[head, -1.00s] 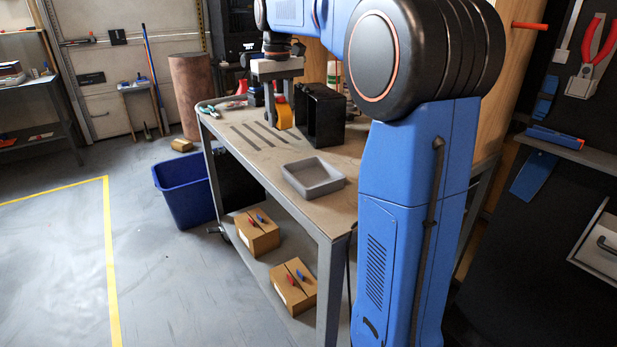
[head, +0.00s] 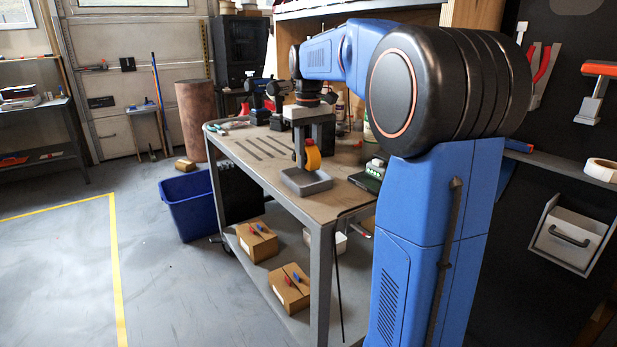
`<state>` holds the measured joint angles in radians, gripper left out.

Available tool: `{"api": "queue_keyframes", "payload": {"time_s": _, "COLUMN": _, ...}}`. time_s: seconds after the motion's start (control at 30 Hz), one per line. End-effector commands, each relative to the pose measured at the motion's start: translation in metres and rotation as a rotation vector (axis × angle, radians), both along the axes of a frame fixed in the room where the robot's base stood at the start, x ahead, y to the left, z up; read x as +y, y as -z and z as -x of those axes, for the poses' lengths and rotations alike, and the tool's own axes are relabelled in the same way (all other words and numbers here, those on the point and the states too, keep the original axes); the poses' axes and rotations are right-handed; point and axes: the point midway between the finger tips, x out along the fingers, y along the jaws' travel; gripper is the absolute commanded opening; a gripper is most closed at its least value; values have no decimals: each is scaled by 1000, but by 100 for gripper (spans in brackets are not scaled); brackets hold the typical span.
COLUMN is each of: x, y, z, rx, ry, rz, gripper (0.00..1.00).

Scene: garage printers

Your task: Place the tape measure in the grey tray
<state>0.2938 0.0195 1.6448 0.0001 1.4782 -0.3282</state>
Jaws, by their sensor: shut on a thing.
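The yellow tape measure (head: 313,158) is upright between the fingers of my gripper (head: 307,160). My gripper is shut on it and points down. Both are over the grey tray (head: 306,188), a shallow open box on the workbench top. The lower edge of the tape measure shows just above the tray's inside. I cannot tell whether it touches the tray floor. Part of the tape measure is hidden behind a finger.
The workbench top (head: 262,172) has dark strips left of the tray. Drills and bottles stand behind my gripper. Two cardboard boxes (head: 257,241) sit on the lower shelf, and a blue bin (head: 190,205) stands left.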

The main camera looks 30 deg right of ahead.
Motion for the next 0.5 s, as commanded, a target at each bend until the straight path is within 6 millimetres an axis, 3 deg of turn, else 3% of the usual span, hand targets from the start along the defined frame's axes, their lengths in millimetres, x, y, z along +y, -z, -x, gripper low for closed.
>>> {"api": "queue_keyframes", "payload": {"time_s": 0.27, "x": 0, "y": 20, "z": 0, "rx": -1, "ry": 0, "rz": 0, "gripper": 0}}
{"api": "queue_keyframes", "payload": {"time_s": 0.5, "x": 0, "y": 50, "z": 0, "rx": 0, "ry": 0, "rz": 0, "gripper": 0}}
